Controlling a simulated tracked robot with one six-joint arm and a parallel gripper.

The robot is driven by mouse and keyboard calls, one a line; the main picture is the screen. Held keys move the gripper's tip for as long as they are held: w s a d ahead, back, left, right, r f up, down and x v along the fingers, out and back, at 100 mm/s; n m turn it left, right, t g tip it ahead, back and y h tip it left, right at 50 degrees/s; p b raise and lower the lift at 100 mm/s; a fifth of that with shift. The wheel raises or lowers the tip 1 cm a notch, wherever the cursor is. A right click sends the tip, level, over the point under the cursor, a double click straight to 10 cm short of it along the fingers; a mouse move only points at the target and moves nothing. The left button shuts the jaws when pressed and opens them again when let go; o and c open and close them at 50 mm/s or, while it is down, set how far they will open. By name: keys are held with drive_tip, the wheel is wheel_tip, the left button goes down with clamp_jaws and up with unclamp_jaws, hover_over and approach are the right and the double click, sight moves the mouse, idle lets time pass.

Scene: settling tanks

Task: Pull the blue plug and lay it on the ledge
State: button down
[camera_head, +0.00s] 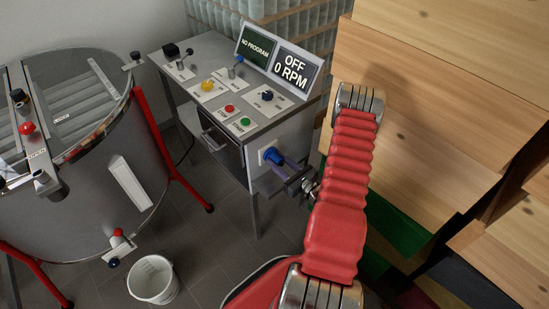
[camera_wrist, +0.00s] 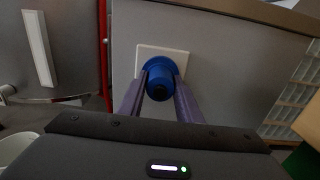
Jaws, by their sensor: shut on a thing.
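The blue plug (camera_head: 273,156) sits at a pale square socket plate on the side of the grey control console (camera_head: 240,110). In the wrist view the plug (camera_wrist: 160,78) is round and blue with a dark centre, in front of the pale plate (camera_wrist: 147,52). My gripper (camera_head: 279,160) reaches it from the right, and its two purple-grey fingers (camera_wrist: 160,88) are shut on the plug from both sides. The plug appears to be still at the plate; how deep it sits is hidden. I cannot tell which surface is the ledge.
The console carries buttons, knobs and a display (camera_head: 280,62) reading OFF, 0 RPM. A steel tank (camera_head: 85,185) on red legs stands left, with a white bucket (camera_head: 153,279) on the floor. Stacked wooden boxes (camera_head: 430,110) crowd the right, close to my red arm.

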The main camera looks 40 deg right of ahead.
sight(280, 163)
drive_tip(key=shift+s, duration=0.2)
drive_tip(key=shift+s, duration=0.35)
drive_tip(key=shift+s, duration=0.35)
drive_tip(key=shift+s, duration=0.35)
drive_tip(key=shift+s, duration=0.35)
drive_tip(key=shift+s, duration=0.7)
drive_tip(key=shift+s+d, duration=0.1)
drive_tip(key=shift+s, duration=0.25)
drive_tip(key=shift+s, duration=0.35)
